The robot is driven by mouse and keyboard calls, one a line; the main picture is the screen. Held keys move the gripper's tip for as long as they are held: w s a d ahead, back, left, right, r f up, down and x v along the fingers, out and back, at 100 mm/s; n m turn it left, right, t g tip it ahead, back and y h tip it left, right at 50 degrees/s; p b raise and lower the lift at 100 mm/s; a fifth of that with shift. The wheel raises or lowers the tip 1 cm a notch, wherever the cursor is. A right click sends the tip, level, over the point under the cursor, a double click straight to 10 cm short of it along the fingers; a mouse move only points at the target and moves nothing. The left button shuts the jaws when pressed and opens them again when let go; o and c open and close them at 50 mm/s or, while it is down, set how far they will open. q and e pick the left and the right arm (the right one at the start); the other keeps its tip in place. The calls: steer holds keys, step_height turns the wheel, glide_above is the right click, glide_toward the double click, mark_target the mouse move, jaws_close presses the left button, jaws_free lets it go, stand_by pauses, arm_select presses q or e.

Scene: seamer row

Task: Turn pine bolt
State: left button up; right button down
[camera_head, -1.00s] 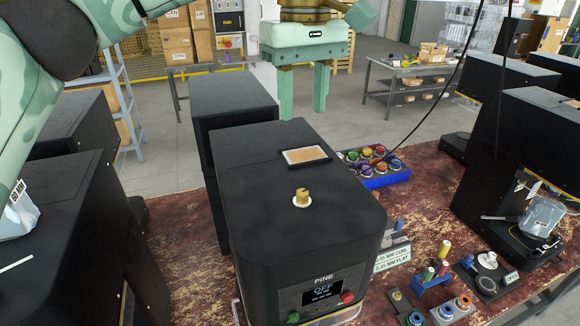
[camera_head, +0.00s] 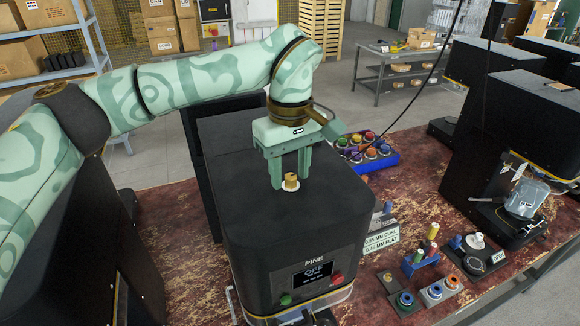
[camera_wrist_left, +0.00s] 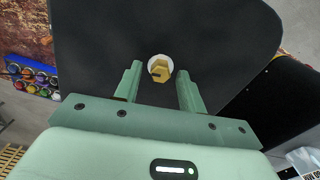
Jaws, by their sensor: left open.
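The pine bolt (camera_head: 291,182) is a small brass-coloured piece on a white round washer, standing on top of the black machine labelled PINE (camera_head: 270,220). It also shows in the left wrist view (camera_wrist_left: 159,70), just beyond the fingertips. My left gripper (camera_head: 290,184) comes down over the machine from behind the bolt. Its two green fingers are spread apart, and in the left wrist view the gap between them (camera_wrist_left: 156,80) is empty and lines up with the bolt. I cannot tell whether a finger touches the machine top. My right gripper is not in view.
The machine's front has a dark screen reading OFF, a green button (camera_head: 286,300) and a red button (camera_head: 336,278). A blue tray of coloured spools (camera_head: 376,162) stands right of the machine. Small stands with spools (camera_head: 432,293) and a neighbouring black machine (camera_head: 510,130) are further right.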

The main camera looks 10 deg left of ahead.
arm_select(q)
steer(key=shift+a+f, duration=0.1)
steer(key=shift+f, duration=0.05)
jaws_close()
steer(key=shift+n, duration=0.3)
